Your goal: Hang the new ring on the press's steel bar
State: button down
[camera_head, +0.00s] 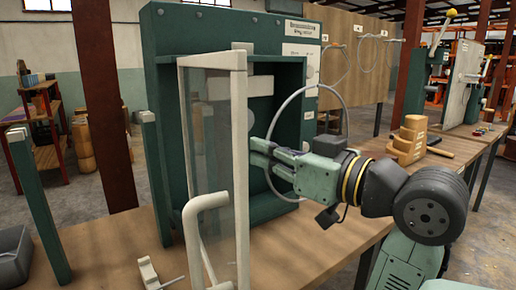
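The new ring (311,87) is a large thin metal hoop. It stands roughly upright in front of the green press (173,48), towards its right side. My gripper (259,153) reaches in from the right, with its fingers closed around the left side of the ring. The press's white-framed clear door (240,110) stands in the foreground, just left of my fingertips, with a thick white handle (205,204). Behind it is the press's recessed green interior, partly hidden by the door and my gripper. I cannot make out the steel bar clearly.
Green posts (38,205) stand at the left of the wooden bench (115,235). A small pale fitting (150,274) and a grey bin (12,258) lie near the front left. Other hoops (334,64) hang on a wooden board behind. Wooden blocks (408,141) sit to the right.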

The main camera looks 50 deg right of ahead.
jog(key=s+a+r+p, duration=0.3)
jog(key=s+r, duration=0.3)
jog(key=s, duration=0.6)
jog(key=shift+p, duration=0.8)
jog(key=shift+s, duration=0.1)
